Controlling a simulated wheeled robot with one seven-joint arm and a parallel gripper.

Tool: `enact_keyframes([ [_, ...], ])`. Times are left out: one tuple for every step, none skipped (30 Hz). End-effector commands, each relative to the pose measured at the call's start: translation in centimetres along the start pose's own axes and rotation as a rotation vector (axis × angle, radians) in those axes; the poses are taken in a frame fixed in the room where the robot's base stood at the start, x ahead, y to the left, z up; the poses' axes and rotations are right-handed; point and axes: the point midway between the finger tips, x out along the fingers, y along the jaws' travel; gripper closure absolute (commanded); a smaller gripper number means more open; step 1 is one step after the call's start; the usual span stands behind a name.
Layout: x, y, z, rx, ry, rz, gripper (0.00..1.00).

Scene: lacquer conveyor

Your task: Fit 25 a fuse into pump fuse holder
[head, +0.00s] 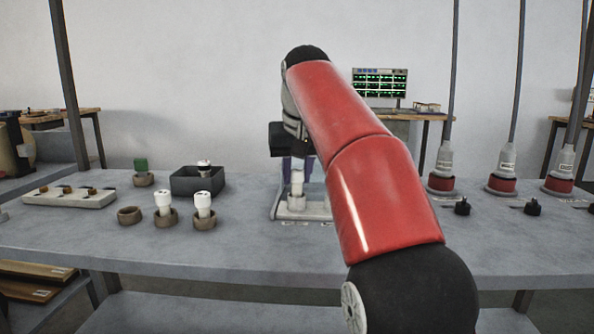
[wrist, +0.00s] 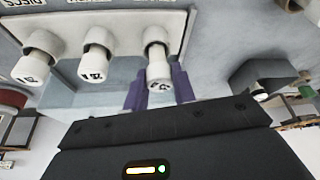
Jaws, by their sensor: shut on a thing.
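My gripper (head: 298,168) has purple fingers, which show on both sides of a white fuse (wrist: 158,76) in the wrist view. It is shut on this fuse, whose printed mark I cannot read surely. The fuse's far end is at the mouth of the end socket (wrist: 156,37) of the pale fuse holder board (wrist: 120,20). I cannot tell how deep it sits. Two other white fuses (wrist: 92,68) and (wrist: 37,68) stand in the other sockets. In the head view the board (head: 282,212) is mid-table, partly hidden by my arm.
Two white fuses (head: 163,202) and (head: 203,203) stand in brown cups left of the board, beside an empty cup (head: 130,215). A dark bin (head: 188,184) holds a white-topped piece. A pale tray (head: 60,201) is far left. Red-based plugs (head: 441,184) and black knobs (head: 462,206) are right.

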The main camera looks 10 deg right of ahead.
Motion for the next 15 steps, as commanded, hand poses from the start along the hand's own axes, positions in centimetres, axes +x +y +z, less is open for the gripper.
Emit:
enact_keyframes([
  [0.2, 0.0, 0.1, 0.0, 0.0, 0.0, 0.97],
  [0.3, 0.0, 0.1, 0.0, 0.0, 0.0, 0.97],
  [0.3, 0.0, 0.1, 0.0, 0.001, 0.0, 0.97],
  [0.4, 0.0, 0.2, 0.0, 0.001, 0.0, 0.97],
  [0.5, 0.0, 0.2, 0.0, 0.001, 0.0, 0.97],
  [0.6, 0.0, 0.2, 0.0, 0.001, 0.0, 0.97],
  [0.6, 0.0, 0.3, 0.0, 0.001, 0.0, 0.97],
  [0.7, 0.0, 0.3, 0.0, 0.001, 0.0, 0.97],
  [0.8, 0.0, 0.3, 0.0, 0.001, 0.0, 0.97],
  [0.9, 0.0, 0.3, 0.0, 0.001, 0.0, 0.97],
  [0.9, 0.0, 0.4, 0.0, 0.001, 0.0, 0.97],
  [1.0, 0.0, 0.4, 0.0, 0.001, 0.0, 0.97],
  [1.1, 0.0, 0.4, 0.0, 0.001, 0.0, 0.97],
  [1.2, 0.0, 0.5, 0.0, 0.001, 0.0, 0.97],
  [1.3, 0.0, 0.5, 0.0, 0.001, 0.0, 0.97],
])
